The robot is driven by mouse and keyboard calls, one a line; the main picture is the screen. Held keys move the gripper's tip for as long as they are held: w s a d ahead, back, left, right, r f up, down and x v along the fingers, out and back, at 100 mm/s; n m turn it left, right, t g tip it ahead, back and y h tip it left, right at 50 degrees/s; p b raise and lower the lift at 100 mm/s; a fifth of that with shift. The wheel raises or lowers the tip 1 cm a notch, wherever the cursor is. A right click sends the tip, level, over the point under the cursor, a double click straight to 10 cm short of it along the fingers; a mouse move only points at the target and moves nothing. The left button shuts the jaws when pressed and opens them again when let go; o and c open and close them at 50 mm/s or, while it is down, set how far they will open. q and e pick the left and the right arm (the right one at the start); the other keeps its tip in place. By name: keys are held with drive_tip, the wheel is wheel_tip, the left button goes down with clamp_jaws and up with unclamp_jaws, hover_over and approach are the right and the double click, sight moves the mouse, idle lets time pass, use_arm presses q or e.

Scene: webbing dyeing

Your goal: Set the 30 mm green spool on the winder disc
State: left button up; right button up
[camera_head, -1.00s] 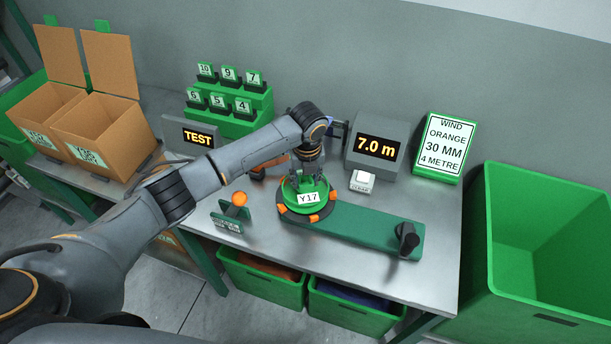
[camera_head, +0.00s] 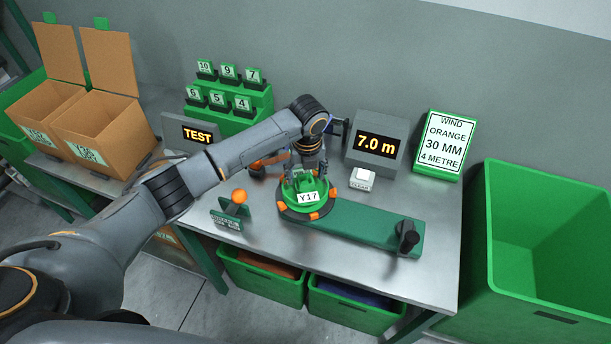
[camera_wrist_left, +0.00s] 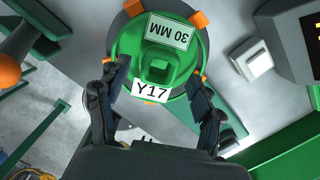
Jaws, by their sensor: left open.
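The green spool (camera_head: 306,187) sits on the dark winder disc (camera_head: 294,216) with orange blocks around its rim. Its labels read Y17 and, in the left wrist view, 30 MM; the spool (camera_wrist_left: 125,68) looks flat there. My left gripper (camera_head: 307,172) is over the spool, pointing down. In the left wrist view the open fingers of the left gripper (camera_wrist_left: 160,95) stand on either side of the spool's near part, apart from each other. Whether they touch the spool I cannot tell. My right gripper is not in view.
A green winder base (camera_head: 365,222) with a dark crank (camera_head: 407,238) extends right. An orange-knobbed lever (camera_head: 239,197) stands left. A display (camera_head: 376,147) reads 7.0 m, and a sign (camera_head: 441,146) says orange 30 mm. A large green bin (camera_head: 550,250) stands right.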

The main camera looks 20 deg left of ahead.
use_arm(q)
wheel_tip(320, 180, up, 10)
drive_tip(key=s+r, duration=0.1)
drive_tip(key=s+d+f+n+t+h, duration=0.1)
drive_tip(key=s+d+f+n+h, duration=0.1)
drive_tip(key=s+d+f+n, duration=0.35)
drive_tip(key=s+d+f+n+h, duration=0.1)
drive_tip(key=s+d+f+n, duration=0.1)
drive_tip(key=s+f+n, duration=0.6)
drive_tip(key=s+a+r+n+t+y, duration=0.1)
drive_tip(key=s+a+n, duration=0.4)
drive_tip(key=s+n, duration=0.3)
drive_tip(key=s+a+n+y, duration=0.1)
drive_tip(key=s+a+n, duration=0.55)
drive_tip(key=s, duration=0.25)
wheel_tip(320, 180, down, 28)
drive_tip(key=s+g+b, duration=0.1)
drive_tip(key=s, duration=0.2)
drive_tip(key=s+a+f+g+b, duration=0.1)
drive_tip(key=s+a+f, duration=0.1)
drive_tip(key=s+f, duration=1.4)
drive_tip(key=shift+a+f, duration=0.15)
drive_tip(key=shift+a, duration=0.15)
